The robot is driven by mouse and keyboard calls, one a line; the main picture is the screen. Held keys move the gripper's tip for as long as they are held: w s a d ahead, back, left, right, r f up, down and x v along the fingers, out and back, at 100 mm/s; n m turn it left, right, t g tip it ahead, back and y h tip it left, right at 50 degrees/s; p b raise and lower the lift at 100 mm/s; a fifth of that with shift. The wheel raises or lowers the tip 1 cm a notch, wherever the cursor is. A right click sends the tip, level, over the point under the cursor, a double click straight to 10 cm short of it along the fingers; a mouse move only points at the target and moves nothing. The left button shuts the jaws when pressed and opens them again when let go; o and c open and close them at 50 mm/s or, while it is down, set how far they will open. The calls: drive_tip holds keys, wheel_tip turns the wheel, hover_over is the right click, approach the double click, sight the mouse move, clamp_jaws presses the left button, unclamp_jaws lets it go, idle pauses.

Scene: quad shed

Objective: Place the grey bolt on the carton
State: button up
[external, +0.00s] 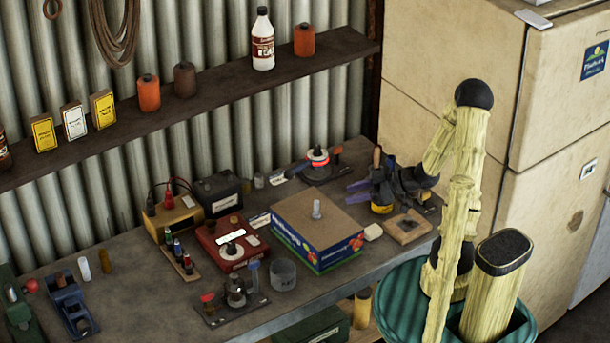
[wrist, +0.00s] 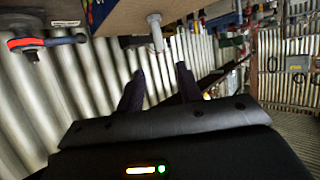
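The grey bolt (external: 316,208) stands upright on the top of the carton (external: 287,238), a blue-sided box with a brown top on the bench. In the wrist view the bolt (wrist: 155,31) sticks out from the brown face of the carton (wrist: 125,18), beyond my fingertips. My gripper (external: 349,194) is to the right of the bolt in the external view, its two purple fingers pointing left. The fingers are apart in the wrist view (wrist: 160,70), with nothing between them. My gripper is open and does not touch the bolt.
A glass jar (external: 282,274) and a red box (external: 229,243) stand left of the carton. A wooden block with a hole (external: 405,228) and a small pale block (external: 373,232) lie to its right. A red-ringed device (external: 318,163) is behind.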

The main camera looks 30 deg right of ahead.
drive_tip(key=s+a+r+m+g+h, duration=0.1)
drive_tip(key=s+r+m+g+h, duration=0.2)
drive_tip(key=s+m+g+h, duration=0.3)
drive_tip(key=s+m+h, duration=0.4)
drive_tip(key=s, duration=0.1)
drive_tip(key=shift+s+a, duration=0.2)
drive_tip(key=shift+s, duration=0.1)
drive_tip(key=shift+r, duration=0.1)
idle(1.1)
